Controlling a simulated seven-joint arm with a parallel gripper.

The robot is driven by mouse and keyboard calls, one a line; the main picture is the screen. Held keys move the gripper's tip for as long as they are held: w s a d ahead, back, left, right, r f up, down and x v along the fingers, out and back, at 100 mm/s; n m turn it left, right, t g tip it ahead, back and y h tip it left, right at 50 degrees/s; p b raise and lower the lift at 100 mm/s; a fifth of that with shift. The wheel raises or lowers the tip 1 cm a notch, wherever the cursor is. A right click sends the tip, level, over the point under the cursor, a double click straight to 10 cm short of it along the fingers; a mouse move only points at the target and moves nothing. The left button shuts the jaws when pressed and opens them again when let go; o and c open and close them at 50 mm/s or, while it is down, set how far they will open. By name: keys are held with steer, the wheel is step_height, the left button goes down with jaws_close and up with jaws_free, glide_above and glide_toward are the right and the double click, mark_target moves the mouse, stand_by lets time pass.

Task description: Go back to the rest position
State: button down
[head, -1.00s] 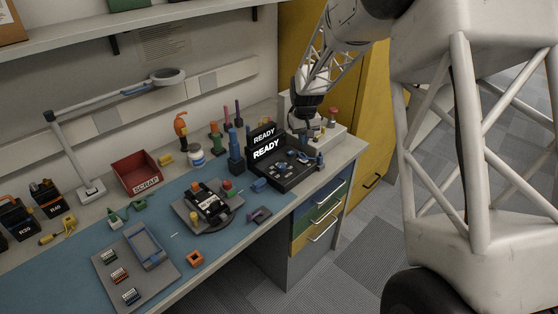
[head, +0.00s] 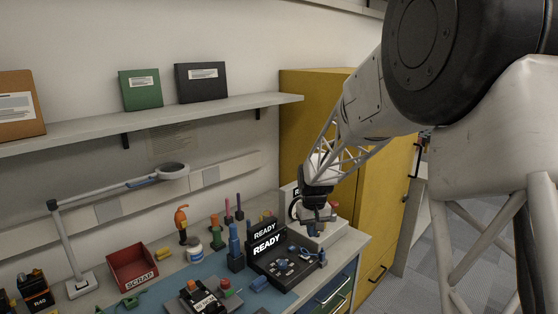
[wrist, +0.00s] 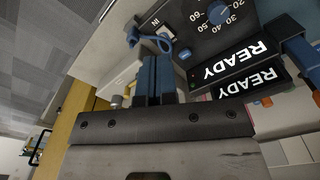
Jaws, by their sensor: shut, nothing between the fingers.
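My gripper (head: 318,226) is at the right end of the bench in the head view, above and just right of the black test unit (head: 290,268) with its two lit READY signs. In the wrist view my gripper's blue fingers (wrist: 155,78) are together with nothing between them. I cannot tell whether the fingertips touch anything.
A white machine (head: 322,236) stands behind my gripper, next to the yellow cabinet (head: 375,190). Blue upright tools (head: 235,248), an orange-handled tool (head: 182,224) and a red scrap bin (head: 132,268) stand to the left. A shelf (head: 200,110) with binders runs above; the air between is free.

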steer(key=s+d+r, duration=0.3)
steer(key=s+r, duration=0.5)
steer(key=s, duration=0.4)
steer(key=s+d+r+m+t, duration=0.1)
steer(key=s+d+r, duration=0.1)
steer(key=s, duration=1.4)
steer(key=s+d+r+m+t, duration=0.1)
steer(key=s+d+r, duration=0.1)
steer(key=s, duration=1.4)
steer(key=shift+s+d+r+m, duration=0.25)
steer(key=shift+d+m, duration=0.15)
steer(key=shift+d, duration=0.15)
